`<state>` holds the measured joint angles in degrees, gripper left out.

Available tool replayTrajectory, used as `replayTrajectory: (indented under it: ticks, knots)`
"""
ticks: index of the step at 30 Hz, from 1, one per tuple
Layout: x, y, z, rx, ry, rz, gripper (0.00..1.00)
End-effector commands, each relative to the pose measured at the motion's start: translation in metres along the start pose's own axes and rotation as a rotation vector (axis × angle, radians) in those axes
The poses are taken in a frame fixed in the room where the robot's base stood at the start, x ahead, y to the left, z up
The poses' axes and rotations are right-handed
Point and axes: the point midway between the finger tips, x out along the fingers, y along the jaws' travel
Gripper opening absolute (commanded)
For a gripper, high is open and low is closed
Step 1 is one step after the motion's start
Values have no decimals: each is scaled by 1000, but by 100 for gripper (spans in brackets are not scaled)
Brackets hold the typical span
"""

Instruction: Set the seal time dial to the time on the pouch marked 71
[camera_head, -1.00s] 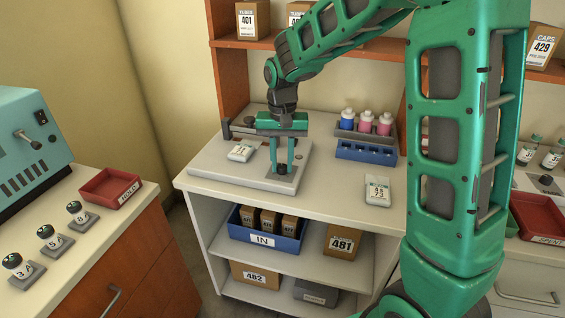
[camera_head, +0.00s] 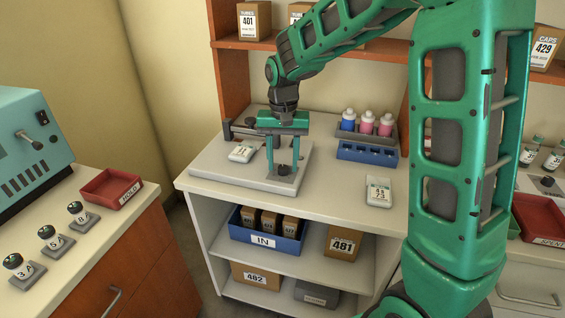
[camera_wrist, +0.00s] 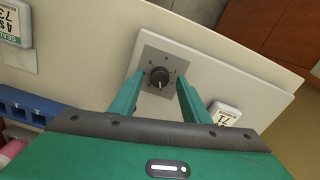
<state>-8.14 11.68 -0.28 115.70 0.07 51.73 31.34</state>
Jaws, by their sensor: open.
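The seal time dial is a black round knob (camera_wrist: 159,77) on a grey plate with marks around it. Its light pointer line faces the bottom of the wrist view; the marks are too small to read. It also shows in the head view (camera_head: 283,169) at the front of the pale sealer. My gripper (camera_head: 284,167) is open, its green fingers on either side of the knob, with visible gaps in the wrist view (camera_wrist: 160,78). The pouch marked 71 (camera_wrist: 224,114) lies on the sealer; it also shows in the head view (camera_head: 242,153). Its time is not readable.
Another pouch, marked 73 (camera_head: 378,192), lies on the counter to the right. A blue rack (camera_head: 366,152) and a grey rack with several bottles stand behind it. The sealer's dark arm (camera_head: 240,128) is behind the pouch marked 71. The counter's front strip is clear.

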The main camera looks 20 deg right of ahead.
Motion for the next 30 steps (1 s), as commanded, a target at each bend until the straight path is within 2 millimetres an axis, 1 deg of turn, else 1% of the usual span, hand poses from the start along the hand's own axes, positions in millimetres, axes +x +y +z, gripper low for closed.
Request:
replayTrajectory:
  ticks: [5, 12, 16, 21, 30]
  knots:
    - [-27, 0, 0, 0, 3, -2, 43]
    - [-72, 0, -1, 1, 5, -3, 43]
    - [-89, 0, -1, 1, 3, -2, 43]
    - [-101, 0, 0, 1, 2, -1, 43]
    - [-102, 0, 0, 1, 1, -1, 43]
